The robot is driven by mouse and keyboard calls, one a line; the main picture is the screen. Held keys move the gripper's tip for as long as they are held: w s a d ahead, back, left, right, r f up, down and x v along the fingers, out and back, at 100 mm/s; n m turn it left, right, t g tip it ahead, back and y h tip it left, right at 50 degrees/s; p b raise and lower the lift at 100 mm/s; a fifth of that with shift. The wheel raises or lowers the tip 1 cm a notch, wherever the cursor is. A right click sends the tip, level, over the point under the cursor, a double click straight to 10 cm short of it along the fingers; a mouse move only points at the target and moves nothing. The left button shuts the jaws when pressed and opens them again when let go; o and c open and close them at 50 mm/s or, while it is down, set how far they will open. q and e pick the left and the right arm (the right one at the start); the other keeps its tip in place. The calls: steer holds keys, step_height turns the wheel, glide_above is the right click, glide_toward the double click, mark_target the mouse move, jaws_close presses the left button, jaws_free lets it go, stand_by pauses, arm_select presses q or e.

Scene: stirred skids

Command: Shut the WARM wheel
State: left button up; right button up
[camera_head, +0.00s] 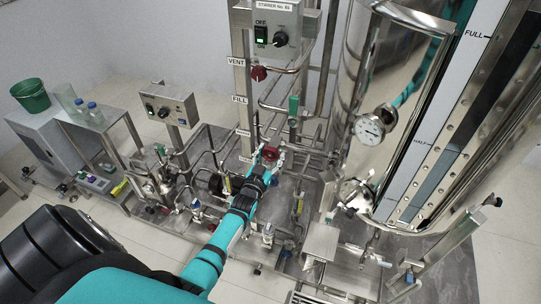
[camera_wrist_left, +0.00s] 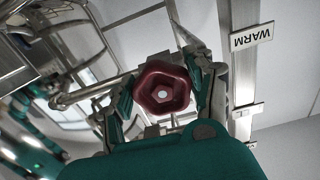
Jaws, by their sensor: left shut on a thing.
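The WARM wheel is a dark red, lobed handwheel with a pale hub. It fills the middle of the left wrist view (camera_wrist_left: 163,92) and shows small in the head view (camera_head: 271,153). A WARM label (camera_wrist_left: 251,37) is on the steel post beside it in the left wrist view. My left gripper (camera_wrist_left: 162,88) has a finger on each side of the wheel and is shut on it; in the head view the gripper (camera_head: 269,155) is at the wheel, partly covering the pipes behind. The wheel's turned position cannot be told. My right gripper is not in view.
Another red wheel (camera_head: 259,73) is higher on the post near the VENT label (camera_head: 236,62). A stirrer switch box (camera_head: 274,27) is above. A large steel tank (camera_head: 383,100) with a gauge (camera_head: 370,128) stands at the right. Pipes crowd around my left gripper.

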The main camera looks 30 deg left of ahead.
arm_select(q)
steer(key=shift+f, duration=0.1)
steer(key=o, duration=1.2)
steer(key=shift+c, duration=0.2)
steer(key=v, duration=1.2)
